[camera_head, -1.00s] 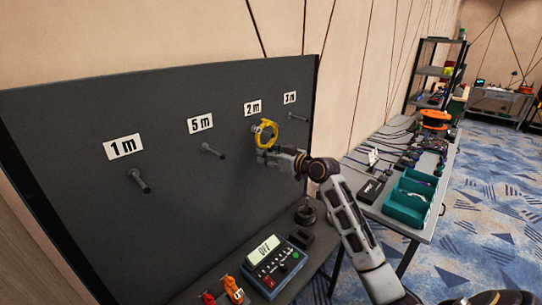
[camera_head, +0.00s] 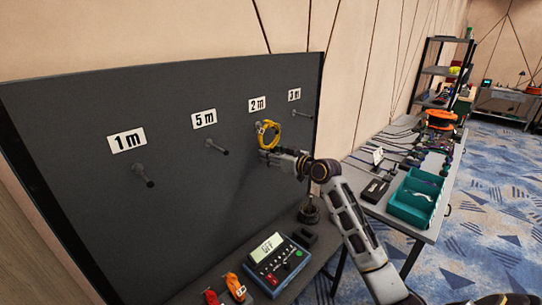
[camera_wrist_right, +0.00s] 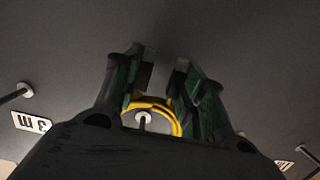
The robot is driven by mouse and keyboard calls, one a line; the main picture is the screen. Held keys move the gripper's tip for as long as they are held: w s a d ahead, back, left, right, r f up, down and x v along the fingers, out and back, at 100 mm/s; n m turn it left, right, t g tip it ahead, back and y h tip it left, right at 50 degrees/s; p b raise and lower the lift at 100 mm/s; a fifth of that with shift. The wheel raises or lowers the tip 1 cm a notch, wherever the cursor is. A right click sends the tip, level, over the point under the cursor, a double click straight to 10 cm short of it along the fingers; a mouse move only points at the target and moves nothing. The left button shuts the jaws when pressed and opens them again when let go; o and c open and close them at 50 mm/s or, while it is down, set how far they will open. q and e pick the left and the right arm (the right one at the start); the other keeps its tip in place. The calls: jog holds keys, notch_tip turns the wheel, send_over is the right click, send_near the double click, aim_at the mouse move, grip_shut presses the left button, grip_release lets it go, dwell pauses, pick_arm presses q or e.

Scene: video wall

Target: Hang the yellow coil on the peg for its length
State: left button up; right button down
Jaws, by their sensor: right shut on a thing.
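The yellow coil (camera_head: 268,136) is at the dark board, just below the "2 m" label (camera_head: 257,104). My right gripper (camera_head: 272,155) is shut on the coil's lower part. In the right wrist view the coil (camera_wrist_right: 176,126) lies between the fingers of the right gripper (camera_wrist_right: 160,88), and a peg (camera_wrist_right: 143,118) shows inside its ring. In the head view the 2 m peg is mostly hidden by the coil; I cannot tell how far the ring is over it. My left gripper is not in view.
The board (camera_head: 90,220) also has bare pegs under "1 m" (camera_head: 143,175), "5 m" (camera_head: 216,147) and "3 m" (camera_head: 301,114). Below stand a tester (camera_head: 277,263) and orange items (camera_head: 235,287). At right, a table holds teal bins (camera_head: 415,197).

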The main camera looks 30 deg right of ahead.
jog(key=c, duration=0.8)
grip_release()
jog(key=shift+o, duration=0.2)
jog(key=shift+s+d, duration=0.1)
jog(key=v, duration=1.1)
jog(key=shift+s, duration=0.35)
jog(key=shift+r, duration=0.15)
